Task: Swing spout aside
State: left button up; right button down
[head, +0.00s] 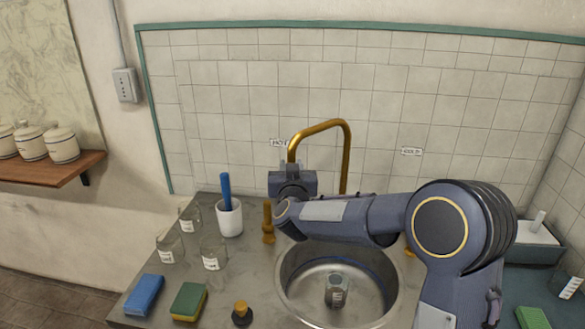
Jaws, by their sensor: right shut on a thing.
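The brass spout (347,150) rises behind the round steel sink and arches over to the left, its end coming down at my right gripper (289,172). My right arm comes in from the right across the sink, and its gripper is shut on the spout near the hanging end; the fingers are mostly hidden by the gripper body. A brass tap handle (268,222) stands on the counter left of the sink. My left gripper is not in view.
A white cup with a blue-handled brush (229,218) and several labelled glass beakers stand left of the sink. A tray (537,232) is at the right.

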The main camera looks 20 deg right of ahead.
jog(key=c, duration=1.1)
grip_release()
jog(key=shift+c, duration=0.2)
jog(key=b+v, duration=0.1)
jog(key=v, duration=0.7)
jog(key=shift+w, duration=0.1)
jog(key=s+f+g+y, duration=0.3)
jog(key=s+f+g, duration=0.1)
jog(key=s, duration=0.7)
jog(key=s+a+f+n+g+y, duration=0.1)
jog(key=s+f+g+y, duration=0.2)
jog(key=s, duration=0.9)
jog(key=s+f+g+y, duration=0.3)
jog(key=s+f, duration=0.4)
jog(key=s, duration=0.5)
jog(key=shift+n+g, duration=0.3)
jog(key=shift+g, duration=0.5)
